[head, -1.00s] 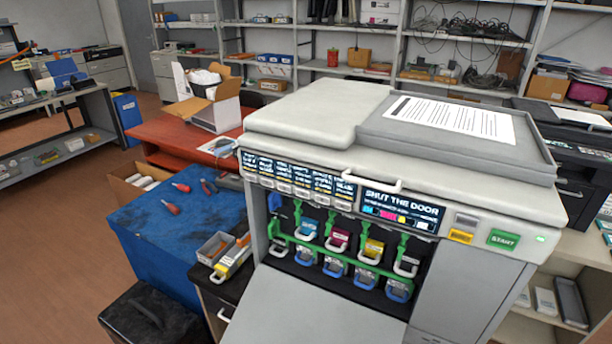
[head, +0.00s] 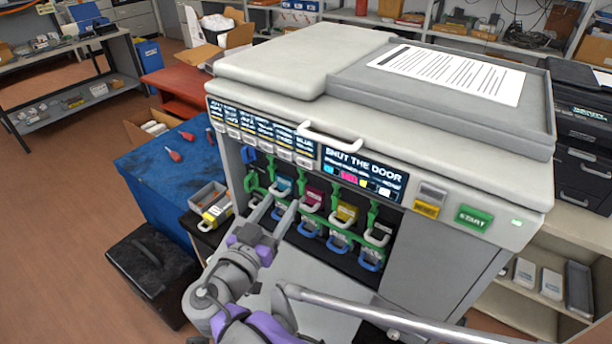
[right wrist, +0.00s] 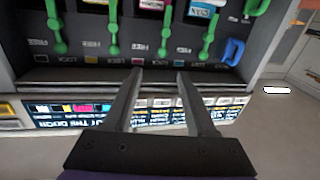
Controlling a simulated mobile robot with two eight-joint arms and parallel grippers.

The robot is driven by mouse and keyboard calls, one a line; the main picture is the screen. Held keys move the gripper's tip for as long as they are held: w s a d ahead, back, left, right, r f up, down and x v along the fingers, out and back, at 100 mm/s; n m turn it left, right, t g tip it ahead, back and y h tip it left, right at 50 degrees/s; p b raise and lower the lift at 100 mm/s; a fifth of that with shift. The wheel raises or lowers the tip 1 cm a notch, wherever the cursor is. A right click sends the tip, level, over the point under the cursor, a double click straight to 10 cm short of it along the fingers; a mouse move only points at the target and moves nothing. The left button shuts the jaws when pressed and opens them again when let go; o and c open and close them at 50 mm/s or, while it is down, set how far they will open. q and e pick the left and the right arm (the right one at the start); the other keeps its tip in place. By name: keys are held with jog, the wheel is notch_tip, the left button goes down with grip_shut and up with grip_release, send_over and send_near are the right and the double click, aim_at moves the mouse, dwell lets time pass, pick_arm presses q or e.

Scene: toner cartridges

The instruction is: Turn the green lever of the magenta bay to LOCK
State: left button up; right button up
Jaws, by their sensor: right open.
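The magenta bay (head: 313,199) is in the open front of the grey printer, between the cyan bay (head: 283,184) and the yellow bay (head: 345,214). Its green lever (head: 306,182) stands above the cartridge. In the right wrist view, which is upside down, the magenta bay's lever (right wrist: 165,32) points its knob toward the FREE and LOCK labels. I cannot tell its exact setting. My right gripper (head: 279,207) is open and empty in front of the bays. In the wrist view its fingertips (right wrist: 160,72) appear just below the lever's knob, apart from it. My left gripper is not in view.
The printer's display (head: 362,178) reads SHUT THE DOOR, with a white handle (head: 330,136) above it. Other green levers stand close on both sides. A blue table (head: 165,170) with red tools and a black stool (head: 150,260) are on the left.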

aim_at(303, 172)
jog(key=x, duration=1)
jog(key=shift+d+p, duration=0.1)
jog(key=shift+p, duration=0.3)
grip_shut()
